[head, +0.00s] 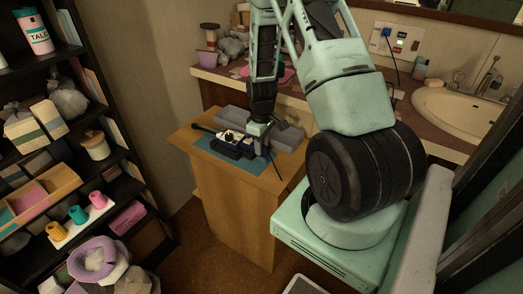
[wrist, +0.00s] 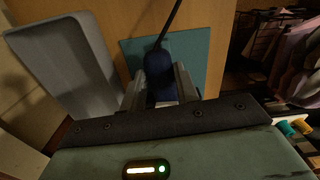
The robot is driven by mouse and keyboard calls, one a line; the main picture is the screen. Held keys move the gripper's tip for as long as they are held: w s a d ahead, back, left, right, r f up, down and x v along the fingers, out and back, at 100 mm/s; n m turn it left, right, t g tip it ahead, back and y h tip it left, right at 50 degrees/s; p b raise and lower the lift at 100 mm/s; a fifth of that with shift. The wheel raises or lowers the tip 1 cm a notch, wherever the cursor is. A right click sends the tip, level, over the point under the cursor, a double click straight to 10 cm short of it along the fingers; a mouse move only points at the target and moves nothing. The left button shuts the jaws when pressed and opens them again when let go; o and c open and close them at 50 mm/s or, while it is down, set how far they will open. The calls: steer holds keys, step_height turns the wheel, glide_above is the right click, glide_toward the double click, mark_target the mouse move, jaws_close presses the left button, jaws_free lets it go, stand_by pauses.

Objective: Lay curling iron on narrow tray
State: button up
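The curling iron (wrist: 159,72) has a dark blue handle, seen between the two fingers of my gripper (wrist: 160,92) in the wrist view. A thin black part runs up from it. In the head view my gripper (head: 262,149) is low over the wooden cabinet, and a thin dark rod (head: 276,167) slants from it toward the front. The fingers appear closed on the handle.
A teal mat (head: 263,171) lies on the wooden cabinet (head: 232,205). A dark holder (head: 230,151) with small white and blue items is left of my gripper. A filled black shelf (head: 110,168) stands at left. A counter with a sink (head: 460,108) is behind.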

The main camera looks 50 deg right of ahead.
steer(key=c, duration=0.4)
step_height(320, 180, up, 7)
steer(key=p, duration=0.6)
steer(key=shift+r, duration=0.15)
